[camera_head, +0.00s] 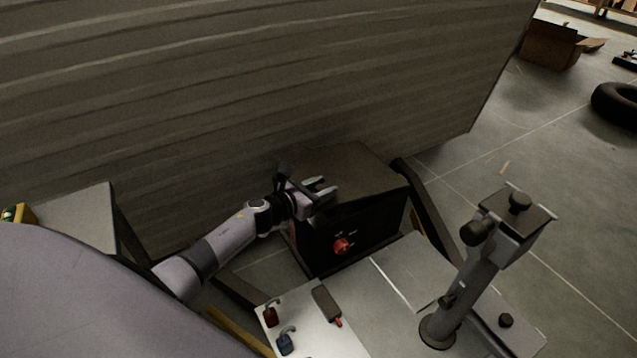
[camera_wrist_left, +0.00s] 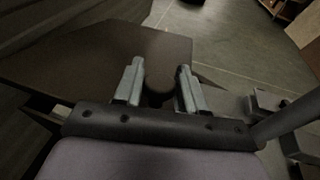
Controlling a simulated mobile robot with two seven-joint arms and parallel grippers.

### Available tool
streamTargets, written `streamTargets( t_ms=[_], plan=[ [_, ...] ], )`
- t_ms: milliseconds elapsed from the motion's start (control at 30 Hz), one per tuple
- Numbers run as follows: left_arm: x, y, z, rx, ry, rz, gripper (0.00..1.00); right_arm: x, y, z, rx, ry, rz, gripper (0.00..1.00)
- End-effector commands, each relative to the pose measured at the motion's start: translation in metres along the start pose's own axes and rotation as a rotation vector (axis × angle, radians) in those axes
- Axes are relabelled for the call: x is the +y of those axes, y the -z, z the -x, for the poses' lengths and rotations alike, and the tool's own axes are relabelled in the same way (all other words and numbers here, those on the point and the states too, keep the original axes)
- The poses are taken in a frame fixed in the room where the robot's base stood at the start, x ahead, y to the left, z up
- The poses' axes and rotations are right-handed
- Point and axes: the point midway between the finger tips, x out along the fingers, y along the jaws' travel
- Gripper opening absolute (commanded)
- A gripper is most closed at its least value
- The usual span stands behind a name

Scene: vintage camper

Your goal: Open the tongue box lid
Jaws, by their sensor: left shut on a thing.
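The tongue box (camera_head: 350,235) is a dark box with a red round part on its front, standing against the camper's ribbed wall. Its brown lid (camera_head: 360,170) lies over the top; I cannot tell whether it is slightly raised. The lid fills the left of the left wrist view (camera_wrist_left: 110,55). My left gripper (camera_head: 328,190) is at the lid's front left edge. Its two fingers (camera_wrist_left: 158,85) are on either side of a dark rounded piece (camera_wrist_left: 158,72) at the lid's edge, and are shut on it. My right gripper is not in view.
A jack post (camera_head: 465,285) with dark knobs stands right of the box. A red padlock (camera_head: 270,316), a blue padlock (camera_head: 286,343) and a dark red-tipped item (camera_head: 326,303) lie on a light surface in front. A tyre (camera_head: 615,104) and cardboard box (camera_head: 550,45) are far off.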

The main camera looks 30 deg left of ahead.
Motion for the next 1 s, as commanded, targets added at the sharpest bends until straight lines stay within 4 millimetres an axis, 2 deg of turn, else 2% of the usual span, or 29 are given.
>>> streamTargets(
  t_ms=[33, 200, 367, 633, 800, 1000],
  plan=[
    [-0.002, -0.019, 0.000, 0.007, 0.006, -0.006, 0.00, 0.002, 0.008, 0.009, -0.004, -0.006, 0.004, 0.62],
    [-0.002, -0.037, -0.004, 0.026, 0.004, -0.012, 0.00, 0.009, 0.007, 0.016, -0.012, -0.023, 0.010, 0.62],
    [-0.004, -0.056, -0.009, 0.024, 0.005, -0.011, 0.00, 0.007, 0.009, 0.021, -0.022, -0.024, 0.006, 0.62],
    [-0.007, -0.089, -0.019, 0.032, 0.006, -0.011, 0.00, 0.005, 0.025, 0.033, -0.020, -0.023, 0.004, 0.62],
    [-0.010, -0.105, -0.026, 0.069, 0.009, -0.014, 0.00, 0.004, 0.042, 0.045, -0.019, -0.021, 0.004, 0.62],
    [-0.013, -0.115, -0.032, 0.115, 0.010, -0.024, 0.00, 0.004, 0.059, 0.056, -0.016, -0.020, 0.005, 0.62]
  ],
)
